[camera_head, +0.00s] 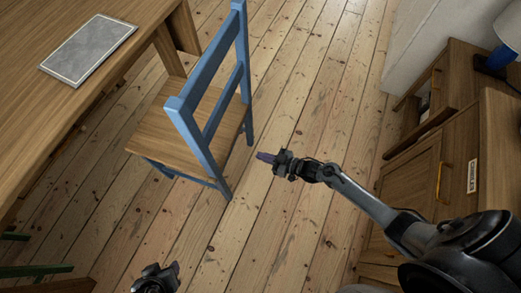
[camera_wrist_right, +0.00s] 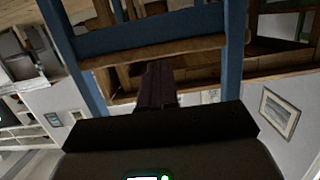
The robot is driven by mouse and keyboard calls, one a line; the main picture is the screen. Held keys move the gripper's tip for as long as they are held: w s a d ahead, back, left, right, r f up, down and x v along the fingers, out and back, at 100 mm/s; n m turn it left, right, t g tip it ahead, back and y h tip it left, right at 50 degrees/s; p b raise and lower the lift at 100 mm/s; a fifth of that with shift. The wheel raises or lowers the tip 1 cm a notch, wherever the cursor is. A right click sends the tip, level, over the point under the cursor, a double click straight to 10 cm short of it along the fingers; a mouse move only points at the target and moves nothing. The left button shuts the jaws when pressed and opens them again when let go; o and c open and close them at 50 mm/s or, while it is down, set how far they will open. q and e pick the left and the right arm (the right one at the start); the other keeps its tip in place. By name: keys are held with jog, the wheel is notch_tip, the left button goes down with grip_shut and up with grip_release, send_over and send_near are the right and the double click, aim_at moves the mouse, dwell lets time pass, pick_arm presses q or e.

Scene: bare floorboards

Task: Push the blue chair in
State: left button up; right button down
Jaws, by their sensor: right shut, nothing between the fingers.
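The blue chair (camera_head: 207,57) has a blue frame and a wooden seat. In the head view it stands upright beside the wooden table (camera_head: 60,115), its back on the side away from the table. My right gripper (camera_head: 262,156) is shut and empty, to the right of the chair's back legs and apart from them in this view. In the right wrist view its closed dark fingers (camera_wrist_right: 157,85) point toward the chair's blue frame (camera_wrist_right: 150,34). My left gripper (camera_head: 174,271) is at the bottom edge, below the chair; its finger opening is unclear.
A grey rectangular mat (camera_head: 88,48) lies on the table. A wooden cabinet (camera_head: 425,165) with a blue lamp (camera_head: 507,35) stands at the right. Part of a green-framed piece (camera_head: 40,270) shows at lower left. Bare floorboards (camera_head: 300,80) are clear right of the chair.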

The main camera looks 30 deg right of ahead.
pick_arm(q)
notch_tip(320, 180, down, 8)
jog(key=b, duration=0.9)
jog(key=shift+w+a+f, duration=0.15)
jog(key=shift+a+f, duration=0.1)
pick_arm(e)
jog(key=x, duration=1)
jog(key=shift+w+f, duration=0.45)
jog(key=shift+d, duration=0.15)
